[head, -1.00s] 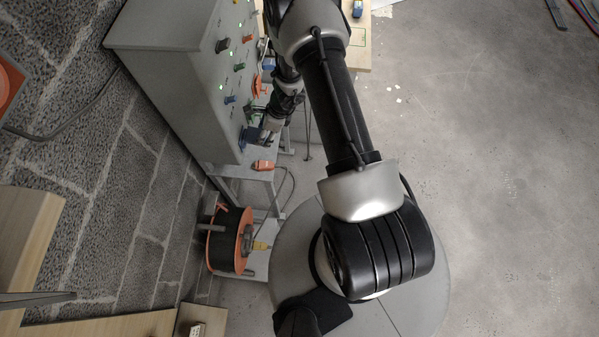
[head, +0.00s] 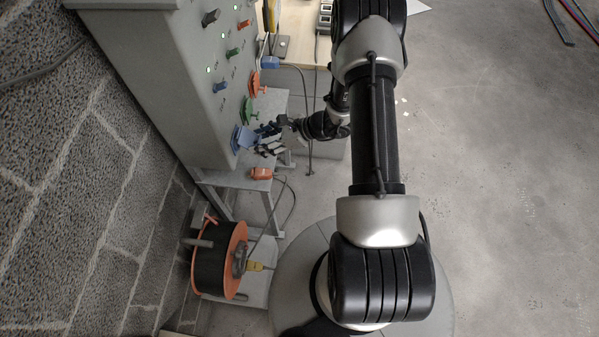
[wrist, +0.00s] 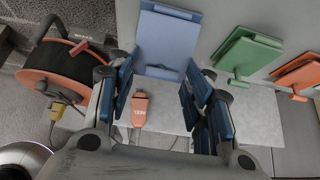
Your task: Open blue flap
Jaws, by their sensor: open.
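The blue flap (head: 245,138) is the lowest in the row of coloured flaps on the grey cabinet in the head view. In the wrist view the blue flap (wrist: 167,42) fills the upper middle, with a raised bar along its top edge. I cannot tell how far it stands open. My gripper (head: 268,140) is just to the right of the flap in the head view. In the wrist view my gripper (wrist: 160,90) is open, with blue-padded fingers spread at the flap's lower left and right. Nothing is held between them.
A green flap (wrist: 245,50) and an orange flap (wrist: 297,70) are right of the blue one. An orange labelled device (wrist: 139,110) lies on the grey shelf (wrist: 172,108) below. A cable reel (head: 220,260) stands lower left. Open floor (head: 510,180) lies right.

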